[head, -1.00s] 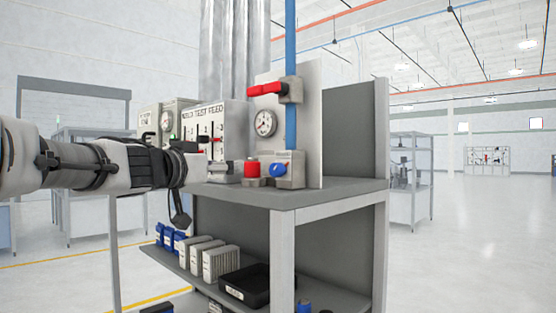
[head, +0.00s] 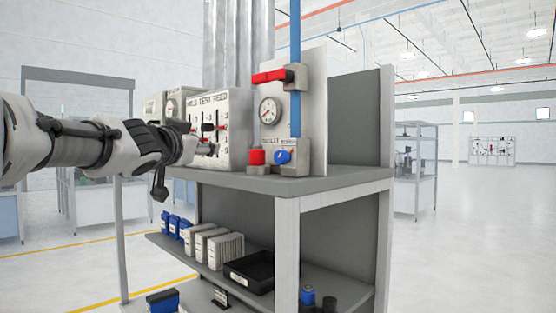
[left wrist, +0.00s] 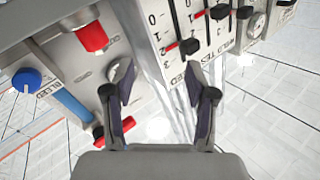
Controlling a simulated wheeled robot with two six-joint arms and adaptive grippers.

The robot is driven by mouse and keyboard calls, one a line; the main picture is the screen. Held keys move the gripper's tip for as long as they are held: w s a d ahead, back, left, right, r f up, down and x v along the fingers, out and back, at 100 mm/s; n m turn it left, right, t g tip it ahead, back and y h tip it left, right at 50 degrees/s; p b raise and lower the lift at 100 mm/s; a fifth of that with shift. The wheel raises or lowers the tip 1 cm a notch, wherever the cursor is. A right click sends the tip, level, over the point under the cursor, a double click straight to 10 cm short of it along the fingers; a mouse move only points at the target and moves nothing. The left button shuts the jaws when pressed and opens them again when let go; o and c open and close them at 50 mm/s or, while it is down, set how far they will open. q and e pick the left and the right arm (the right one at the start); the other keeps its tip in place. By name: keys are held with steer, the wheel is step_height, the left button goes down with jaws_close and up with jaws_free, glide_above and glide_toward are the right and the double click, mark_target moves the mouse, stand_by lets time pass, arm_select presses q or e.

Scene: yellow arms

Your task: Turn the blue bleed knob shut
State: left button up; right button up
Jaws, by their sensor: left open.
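The blue bleed knob (head: 283,157) is on a grey block low on the upright panel, right of a red button (head: 257,157). In the left wrist view the knob (left wrist: 27,80) is at the far left, beside the letters BLEED, well outside my fingers. My left gripper (head: 207,149) is in front of the slider panel, left of the knob and apart from it. In the left wrist view my left gripper (left wrist: 160,80) has its fingers spread with nothing between them. My right gripper is not in view.
A slider panel (head: 236,130) stands left of the knob. A red lever (head: 272,76) and a gauge (head: 270,110) are above the knob, beside a blue pipe (head: 295,60). The bench top (head: 330,181) is clear at its front right. Below is a shelf with a black tray (head: 248,271).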

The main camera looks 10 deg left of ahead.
arm_select(q)
steer(key=a+f+n+g+y+b, duration=0.1)
steer(key=a+n+y+b, duration=0.1)
steer(key=a+y, duration=0.1)
steer(key=m+g+h+b, duration=0.2)
steer(key=g+h+b, duration=0.1)
steer(key=h+b, duration=0.85)
glide_toward(279, 159)
steer(key=x, duration=0.3)
steer(key=shift+h, duration=0.45)
steer(key=p+x, duration=0.5)
steer(key=x, duration=0.1)
steer(key=shift+w, duration=0.25)
steer(key=shift+w+d+f, duration=0.15)
steer(key=shift+w+f, duration=0.05)
steer(key=shift+w, duration=0.1)
steer(key=shift+s, duration=0.1)
steer(key=shift+c, duration=1.4)
steer(key=shift+s+r, duration=0.1)
jaws_close()
